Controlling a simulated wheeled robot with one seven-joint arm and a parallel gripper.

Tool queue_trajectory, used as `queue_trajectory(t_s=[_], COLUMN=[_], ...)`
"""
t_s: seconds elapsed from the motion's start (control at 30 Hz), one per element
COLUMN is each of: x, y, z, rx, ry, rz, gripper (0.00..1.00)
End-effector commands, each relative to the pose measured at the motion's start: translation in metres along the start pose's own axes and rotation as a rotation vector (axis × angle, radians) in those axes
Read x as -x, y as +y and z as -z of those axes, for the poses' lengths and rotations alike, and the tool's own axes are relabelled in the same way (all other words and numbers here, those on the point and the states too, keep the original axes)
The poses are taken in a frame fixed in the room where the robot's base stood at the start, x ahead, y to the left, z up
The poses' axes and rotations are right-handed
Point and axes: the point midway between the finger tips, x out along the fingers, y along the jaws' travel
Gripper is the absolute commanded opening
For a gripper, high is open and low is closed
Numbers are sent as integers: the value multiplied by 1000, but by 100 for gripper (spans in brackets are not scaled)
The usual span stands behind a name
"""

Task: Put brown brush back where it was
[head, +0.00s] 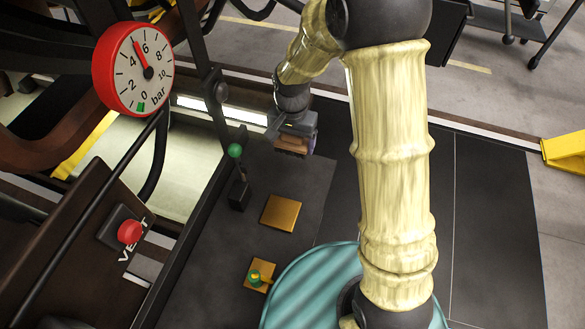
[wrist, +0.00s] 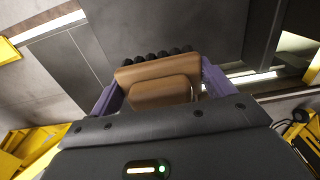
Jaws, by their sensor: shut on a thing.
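The brown brush (wrist: 158,92) is held between the purple fingers of my gripper (wrist: 160,78) in the wrist view. It has a brown block body, with a row of black bristle tufts along its far edge. In the head view the brush (head: 290,144) shows as a small brown block below my gripper (head: 297,141), near the upper middle. My gripper is shut on it, above or beside the dark floor strip; its exact height cannot be told. Part of the brush is hidden by the gripper body.
A yellow-orange square plate (head: 281,212) lies bare on the dark surface. A second plate (head: 257,277) carries a small green and yellow item (head: 255,276). A green-knobbed lever (head: 235,151), a red pressure gauge (head: 136,70) and a red vent button (head: 129,232) stand left.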

Motion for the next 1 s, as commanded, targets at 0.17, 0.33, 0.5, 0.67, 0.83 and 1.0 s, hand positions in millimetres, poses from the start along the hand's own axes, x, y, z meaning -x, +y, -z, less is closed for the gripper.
queue_trajectory(t_s=[0.17,0.33,0.5,0.67,0.83,1.0], x=[-14,-41,-57,-58,-60,-75], y=[1,0,0,2,3,3], z=[-1,-1,0,2,2,0], rx=[0,1,2,-5,-8,-5], ry=[-5,-5,-1,1,-1,-4], rz=[-4,-4,-1,0,-1,-4], gripper=[57,57,57,57,57,57])
